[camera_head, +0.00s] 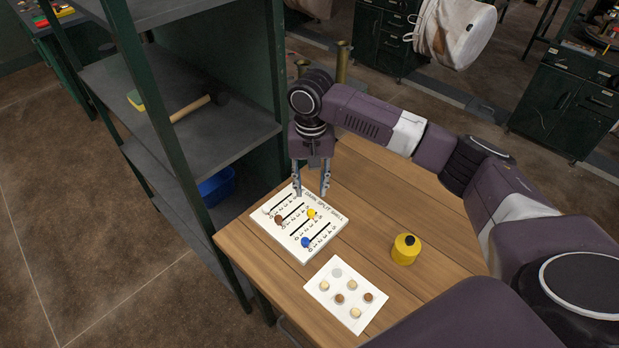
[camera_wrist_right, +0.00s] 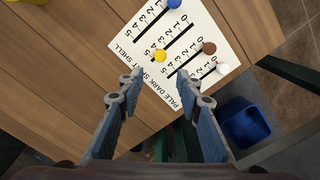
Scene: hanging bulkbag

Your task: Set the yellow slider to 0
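The white slider board (camera_head: 328,238) lies on the wooden table, with several numbered slots. The yellow slider (camera_head: 312,213) is at the high-number end of its slot, away from the 0 end; it also shows in the right wrist view (camera_wrist_right: 160,56). The blue slider (camera_head: 306,242) and the white slider (camera_head: 266,211) are at the 0 ends of their slots. The brown slider (camera_head: 279,219) is near its low end. My right gripper (camera_head: 311,191) points down above the board's far edge, open and empty; in the wrist view its tips (camera_wrist_right: 160,77) are just short of the yellow slider. My left gripper is not in view.
A white card (camera_head: 325,291) with several round pieces lies in front of the board.

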